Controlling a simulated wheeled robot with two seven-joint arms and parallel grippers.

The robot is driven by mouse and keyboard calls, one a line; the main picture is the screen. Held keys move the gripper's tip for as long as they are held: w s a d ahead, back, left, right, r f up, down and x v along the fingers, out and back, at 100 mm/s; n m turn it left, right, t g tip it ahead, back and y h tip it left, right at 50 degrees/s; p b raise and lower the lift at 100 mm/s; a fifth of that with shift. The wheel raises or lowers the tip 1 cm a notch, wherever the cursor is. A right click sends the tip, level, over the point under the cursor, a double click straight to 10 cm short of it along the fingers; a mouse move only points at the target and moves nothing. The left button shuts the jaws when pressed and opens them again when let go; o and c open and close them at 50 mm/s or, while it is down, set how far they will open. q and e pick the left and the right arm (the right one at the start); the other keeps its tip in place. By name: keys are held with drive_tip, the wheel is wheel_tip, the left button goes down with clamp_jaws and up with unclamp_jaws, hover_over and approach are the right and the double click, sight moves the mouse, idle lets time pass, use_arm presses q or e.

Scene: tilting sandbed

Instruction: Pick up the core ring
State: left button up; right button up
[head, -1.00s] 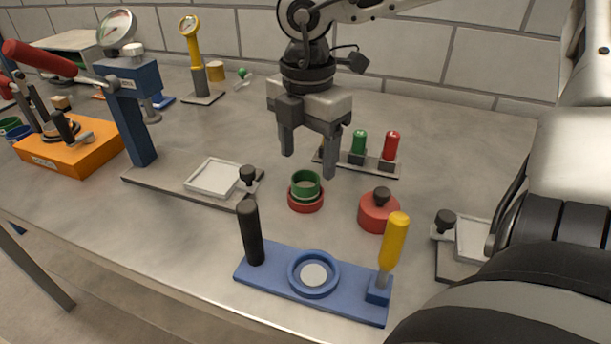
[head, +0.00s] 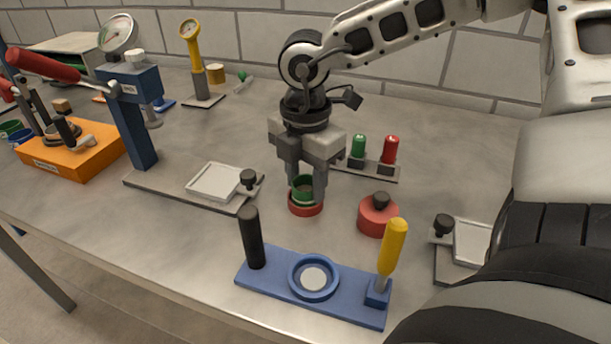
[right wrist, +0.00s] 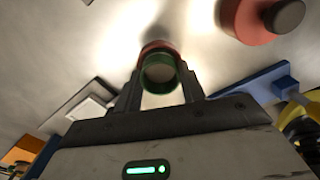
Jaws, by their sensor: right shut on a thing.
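The core ring is the green ring (head: 303,186), and it stands in a red round base (head: 306,209) on the table. My right gripper (head: 306,192) is lowered over it from above and shut on the green ring, with one finger on each side. In the right wrist view the green ring (right wrist: 159,74) sits between the two fingertips, with the red base (right wrist: 158,47) right behind it. The ring still appears to be in or touching the red base. The fingers hide part of the ring in the head view. My left gripper is not in view.
A red lidded piece with a black knob (head: 377,215) stands to the right. A blue fixture (head: 340,297) with a black post and a yellow handle lies in front. A plate with a white tray (head: 215,183) is at left, and a rack with green and red pegs (head: 375,168) is behind.

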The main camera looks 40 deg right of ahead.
wheel_tip(320, 180, up, 17)
use_arm(q)
drive_tip(key=b, duration=0.1)
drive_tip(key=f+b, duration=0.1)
drive_tip(key=b, duration=0.1)
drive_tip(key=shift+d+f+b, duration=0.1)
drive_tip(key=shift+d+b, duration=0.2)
use_arm(e)
drive_tip(key=s+a+f+n, duration=0.5)
drive_tip(key=s+a+n, duration=0.4)
drive_tip(key=n, duration=0.9)
drive_tip(key=s, duration=0.2)
drive_tip(key=shift+s+a, duration=0.35)
drive_tip(key=shift+s, duration=0.05)
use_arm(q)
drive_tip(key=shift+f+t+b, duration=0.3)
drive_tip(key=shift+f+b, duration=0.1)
use_arm(e)
drive_tip(key=shift+f, duration=0.3)
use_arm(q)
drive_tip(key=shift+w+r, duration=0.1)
